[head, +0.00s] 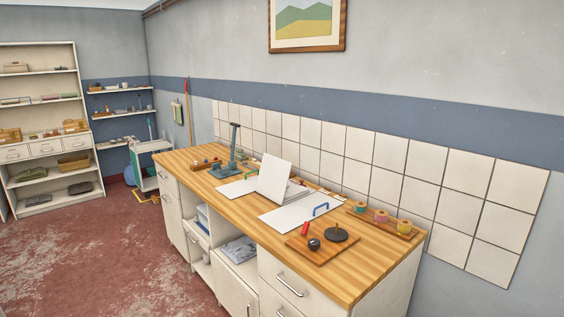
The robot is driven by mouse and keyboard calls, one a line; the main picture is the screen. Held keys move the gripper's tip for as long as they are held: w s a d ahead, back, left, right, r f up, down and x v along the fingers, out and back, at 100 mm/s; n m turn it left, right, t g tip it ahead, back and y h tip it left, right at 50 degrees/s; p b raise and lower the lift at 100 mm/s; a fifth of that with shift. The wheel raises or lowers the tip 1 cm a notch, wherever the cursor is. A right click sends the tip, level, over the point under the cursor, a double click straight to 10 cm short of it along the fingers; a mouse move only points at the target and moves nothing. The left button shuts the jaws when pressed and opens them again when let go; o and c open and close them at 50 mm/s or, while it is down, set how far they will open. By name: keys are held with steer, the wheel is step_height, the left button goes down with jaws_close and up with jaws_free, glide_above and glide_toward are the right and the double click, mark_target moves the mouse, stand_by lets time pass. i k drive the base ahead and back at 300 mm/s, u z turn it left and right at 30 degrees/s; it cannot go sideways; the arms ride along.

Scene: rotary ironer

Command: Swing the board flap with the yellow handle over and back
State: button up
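On the wooden worktop, a white board flap (275,178) stands raised and tilted, with flat white boards on either side of it. The right flat board (285,217) carries a blue handle (321,209). The left flat board (236,189) lies partly behind the raised flap. I cannot make out a yellow handle on any of them; the far face of the raised flap is hidden. My gripper is not in view.
The worktop (366,272) also holds a teal stand (230,155), a wooden board (322,249) with a red-handled piece and dark round pieces, and a rack of spools (381,216). A tiled wall is behind. Open red floor (100,265) lies left.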

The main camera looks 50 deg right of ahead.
mark_target(274, 172)
steer(key=z, duration=0.3)
steer(key=i, duration=1.1)
steer(key=z, duration=0.5)
